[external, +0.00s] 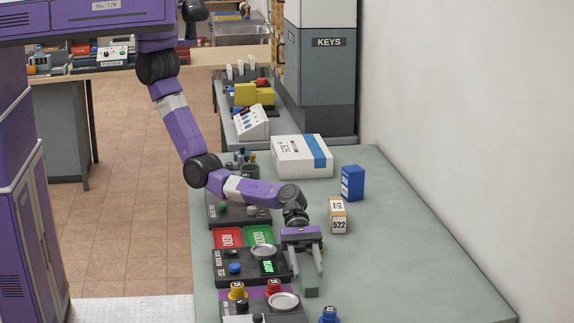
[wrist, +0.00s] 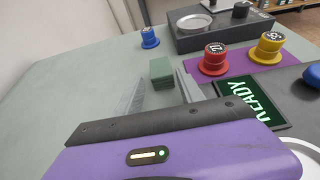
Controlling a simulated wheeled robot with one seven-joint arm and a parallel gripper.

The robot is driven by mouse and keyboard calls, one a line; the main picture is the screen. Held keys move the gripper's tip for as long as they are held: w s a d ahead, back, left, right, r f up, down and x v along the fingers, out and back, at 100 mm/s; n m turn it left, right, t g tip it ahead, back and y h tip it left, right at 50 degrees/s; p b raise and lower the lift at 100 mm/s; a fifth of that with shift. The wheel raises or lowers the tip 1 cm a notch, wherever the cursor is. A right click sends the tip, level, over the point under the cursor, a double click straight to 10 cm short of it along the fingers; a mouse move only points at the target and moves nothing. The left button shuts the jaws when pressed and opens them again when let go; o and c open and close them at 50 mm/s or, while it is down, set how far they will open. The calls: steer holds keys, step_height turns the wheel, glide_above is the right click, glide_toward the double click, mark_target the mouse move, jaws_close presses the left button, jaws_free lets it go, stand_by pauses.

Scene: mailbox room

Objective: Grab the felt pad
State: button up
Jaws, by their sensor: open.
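The felt pad (external: 311,287) looks like a small dark green block on the grey-green table. In the external view it sits at the fingertips of my gripper (external: 308,277). In the wrist view the felt pad (wrist: 160,70) stands just beyond and between the two grey fingers of my gripper (wrist: 162,90). The fingers are spread apart with nothing held. I cannot tell whether a fingertip touches the pad.
A black device with a lit READY screen (wrist: 232,101) stands beside the gripper. Red (wrist: 214,58), yellow (wrist: 268,48) and blue (wrist: 150,38) knobs are near the pad. The table's right side (external: 420,260) is clear.

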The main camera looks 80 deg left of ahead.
mark_target(309, 281)
steer(key=shift+b+x, duration=1.45)
steer(key=shift+b, duration=0.35)
steer(key=b+x, duration=0.2)
steer(key=shift+s+d+b, duration=0.15)
steer(key=shift+d+b, duration=0.05)
steer(key=shift+b, duration=0.1)
steer(key=shift+r, duration=0.1)
jaws_close()
